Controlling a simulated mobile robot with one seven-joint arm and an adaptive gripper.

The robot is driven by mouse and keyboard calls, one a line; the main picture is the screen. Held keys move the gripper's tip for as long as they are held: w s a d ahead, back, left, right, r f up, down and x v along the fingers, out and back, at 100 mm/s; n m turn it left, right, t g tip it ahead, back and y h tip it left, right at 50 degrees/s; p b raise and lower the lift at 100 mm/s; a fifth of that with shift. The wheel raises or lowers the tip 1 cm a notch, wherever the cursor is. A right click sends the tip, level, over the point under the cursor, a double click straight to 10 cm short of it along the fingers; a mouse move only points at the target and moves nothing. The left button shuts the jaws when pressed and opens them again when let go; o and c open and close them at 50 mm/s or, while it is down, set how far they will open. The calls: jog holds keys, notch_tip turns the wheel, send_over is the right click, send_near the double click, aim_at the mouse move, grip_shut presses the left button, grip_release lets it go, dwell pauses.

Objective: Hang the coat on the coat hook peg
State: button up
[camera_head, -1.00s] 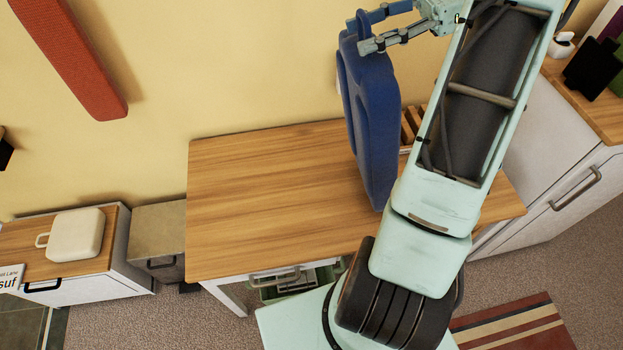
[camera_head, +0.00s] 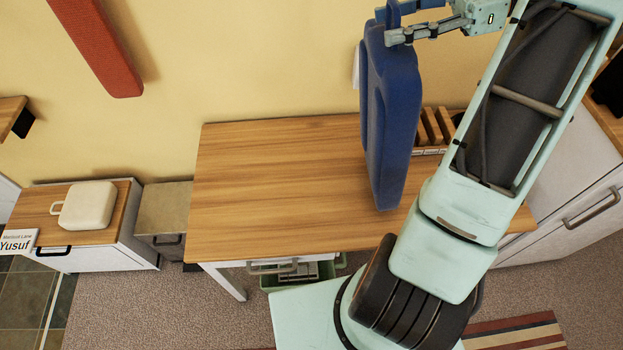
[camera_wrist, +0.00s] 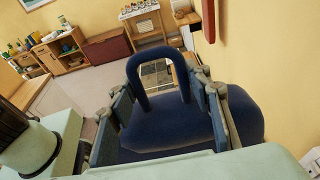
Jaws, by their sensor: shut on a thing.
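The coat (camera_head: 392,125) is a thick dark blue slab with a loop at its top. It hangs upright in front of the yellow wall, over the wooden table. My gripper (camera_head: 392,28) is shut on its top end, near the loop. In the wrist view the coat (camera_wrist: 175,128) sits between the two fingers of my gripper (camera_wrist: 165,110), its loop standing up beyond them. I cannot make out a coat hook peg in either view.
The wooden table (camera_head: 275,185) is mostly bare, with a slotted wooden rack (camera_head: 437,127) at its back right. A red bar (camera_head: 98,48) juts along the wall at upper left. A low cabinet (camera_head: 115,225) with a cream case (camera_head: 88,206) stands left. A small shelf (camera_head: 12,112) is at the left edge.

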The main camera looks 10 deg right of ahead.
jog(key=shift+o, duration=0.2)
jog(key=shift+r, duration=0.15)
jog(key=s+d+y, duration=0.1)
jog(key=d, duration=0.6)
jog(key=shift+d+r+y, duration=0.25)
jog(key=shift+r+y, duration=0.05)
jog(key=shift+r, duration=0.15)
jog(key=shift+r, duration=2.5)
jog(key=shift+s, duration=0.15)
